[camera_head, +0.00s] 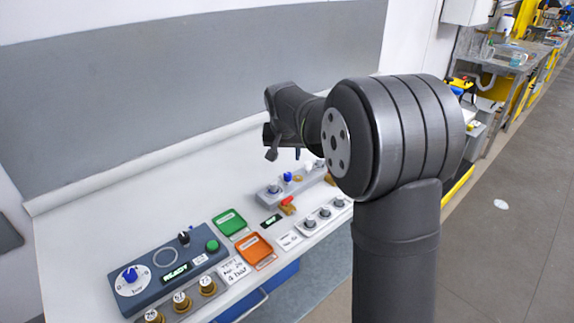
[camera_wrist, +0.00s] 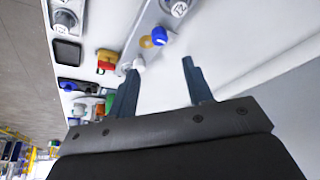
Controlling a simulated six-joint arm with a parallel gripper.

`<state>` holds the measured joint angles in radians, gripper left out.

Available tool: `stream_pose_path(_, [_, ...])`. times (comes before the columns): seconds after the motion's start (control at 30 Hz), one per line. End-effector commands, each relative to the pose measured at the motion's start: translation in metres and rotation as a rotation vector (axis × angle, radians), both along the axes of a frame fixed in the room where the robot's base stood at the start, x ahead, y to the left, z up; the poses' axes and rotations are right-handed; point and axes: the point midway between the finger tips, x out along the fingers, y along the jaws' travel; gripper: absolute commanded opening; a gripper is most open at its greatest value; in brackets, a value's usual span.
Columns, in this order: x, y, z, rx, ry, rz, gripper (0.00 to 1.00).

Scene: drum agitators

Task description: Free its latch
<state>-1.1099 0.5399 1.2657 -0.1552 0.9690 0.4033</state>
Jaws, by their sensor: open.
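My gripper (camera_wrist: 159,66) is open, with nothing between its two dark blue fingers in the wrist view. A white knob (camera_wrist: 138,64) shows at the left fingertip; I cannot tell if they touch. No part is clearly marked as the latch. In the head view my gripper hangs over the grey panel (camera_head: 263,196), its fingers mostly hidden.
A dark control box (camera_head: 166,268) with a blue knob and a green button stands at the front left. Green (camera_head: 229,222) and orange (camera_head: 255,250) trays lie beside it. Brass knobs (camera_head: 181,301) line the near edge. The white bench (camera_head: 130,200) behind is clear.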

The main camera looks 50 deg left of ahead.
Motion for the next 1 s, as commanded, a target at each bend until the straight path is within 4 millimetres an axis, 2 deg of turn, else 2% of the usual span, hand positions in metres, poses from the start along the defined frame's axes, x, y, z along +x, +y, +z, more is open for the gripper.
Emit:
stream_pose_path(0.03, [-0.004, -0.003, 0.012, 0.003, -0.001, 0.001, 0.46])
stream_pose_path(0.2, [-0.012, -0.012, 0.042, 0.002, -0.001, -0.001, 0.46])
stream_pose_path(0.4, [-0.017, -0.017, 0.059, 0.0, 0.0, -0.001, 0.46])
stream_pose_path(0.8, [-0.018, -0.018, 0.061, 0.0, 0.001, -0.001, 0.46])
stream_pose_path(1.0, [-0.014, -0.014, 0.046, -0.002, 0.002, -0.001, 0.46])
